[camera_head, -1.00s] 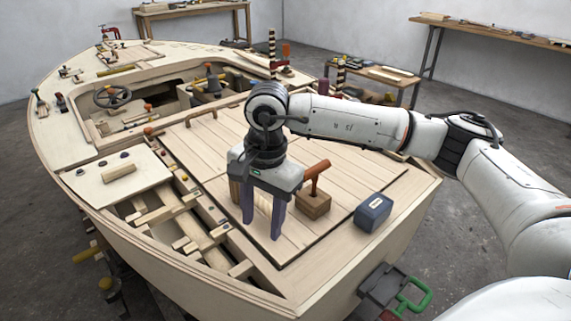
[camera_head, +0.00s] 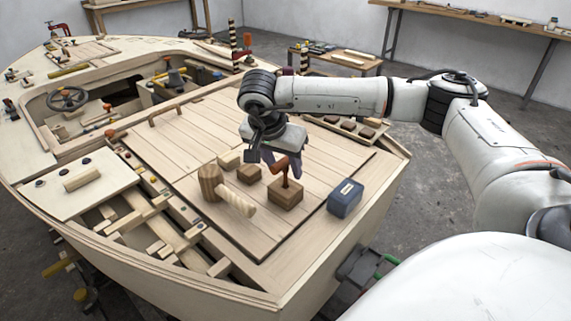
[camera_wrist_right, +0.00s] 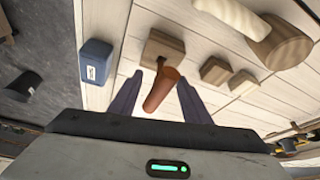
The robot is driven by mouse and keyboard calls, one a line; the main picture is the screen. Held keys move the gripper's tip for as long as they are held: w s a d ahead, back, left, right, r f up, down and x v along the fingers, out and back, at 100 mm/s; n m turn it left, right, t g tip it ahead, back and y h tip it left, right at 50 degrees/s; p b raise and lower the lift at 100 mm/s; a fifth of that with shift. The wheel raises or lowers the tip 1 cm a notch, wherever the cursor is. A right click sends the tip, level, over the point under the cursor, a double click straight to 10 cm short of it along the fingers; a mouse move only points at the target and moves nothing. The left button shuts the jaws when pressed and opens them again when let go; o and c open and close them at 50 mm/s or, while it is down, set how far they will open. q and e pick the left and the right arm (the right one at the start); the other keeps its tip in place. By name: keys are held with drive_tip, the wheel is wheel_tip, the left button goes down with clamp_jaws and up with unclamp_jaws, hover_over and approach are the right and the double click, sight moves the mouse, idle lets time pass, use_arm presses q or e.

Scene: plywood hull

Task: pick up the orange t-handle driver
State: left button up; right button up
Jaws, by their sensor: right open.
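The orange t-handle driver (camera_head: 281,167) stands upright in a wooden block (camera_head: 285,194) on the plank deck hatch. Its orange handle also shows in the right wrist view (camera_wrist_right: 163,90), between the two fingers. My right gripper (camera_head: 280,176) is open, its fingers reaching down just behind and around the handle in the head view. In the right wrist view the open right gripper (camera_wrist_right: 157,92) has a finger on each side of the handle, with gaps. Whether either finger touches it I cannot tell. My left gripper is not in view.
A wooden mallet (camera_head: 222,190) lies left of the block, with small wooden blocks (camera_head: 249,174) behind it. A blue box (camera_head: 345,197) stands to the right, near the deck edge. Open frame slots (camera_head: 150,225) lie at the left.

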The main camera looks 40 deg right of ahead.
drive_tip(key=shift+w+d+f, duration=0.1)
drive_tip(key=shift+d+f, duration=0.15)
drive_tip(key=shift+f, duration=0.45)
clamp_jaws()
